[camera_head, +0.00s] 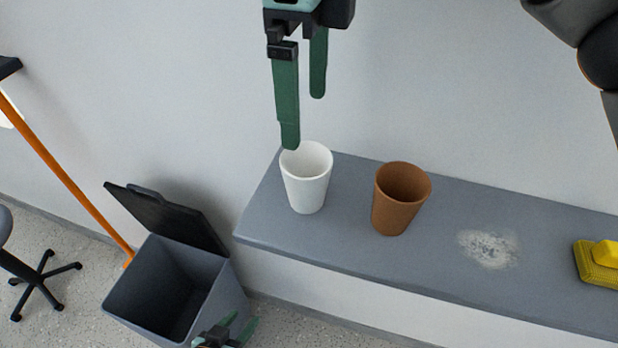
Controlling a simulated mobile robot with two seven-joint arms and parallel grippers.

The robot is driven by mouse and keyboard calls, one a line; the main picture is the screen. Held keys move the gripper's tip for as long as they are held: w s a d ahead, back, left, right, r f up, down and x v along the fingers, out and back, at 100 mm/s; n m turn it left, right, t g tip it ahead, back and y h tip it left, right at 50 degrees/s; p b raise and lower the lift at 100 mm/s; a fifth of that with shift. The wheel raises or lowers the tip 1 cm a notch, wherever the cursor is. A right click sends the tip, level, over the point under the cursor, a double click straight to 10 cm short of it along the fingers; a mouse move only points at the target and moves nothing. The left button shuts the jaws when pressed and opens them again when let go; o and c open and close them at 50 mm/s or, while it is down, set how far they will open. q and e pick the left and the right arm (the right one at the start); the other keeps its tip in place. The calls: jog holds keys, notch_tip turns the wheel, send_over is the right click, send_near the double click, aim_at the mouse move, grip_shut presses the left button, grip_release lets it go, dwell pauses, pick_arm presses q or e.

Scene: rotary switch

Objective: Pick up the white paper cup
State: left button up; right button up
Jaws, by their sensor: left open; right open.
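The white paper cup (305,187) stands upright, open end up, near the left end of a grey shelf (330,250). My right gripper (304,122) hangs from the top of the view with its green fingers pointing down. It is open, with nothing between its fingers. Its longer-looking finger ends at the cup's upper left rim in the picture; I cannot tell whether it touches. My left gripper (243,320) is open and empty at the bottom edge, low in front of the bin and partly cut off.
A brown cup (396,205) stands right of the white cup, a small gap between them. An open-lidded grey bin (222,290) stands on the floor, left of the shelf. A wall is behind.

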aim_at(306, 164)
notch_tip(306, 164, down, 10)
jog(key=shift+f, duration=0.15)
jog(key=c, duration=1.3)
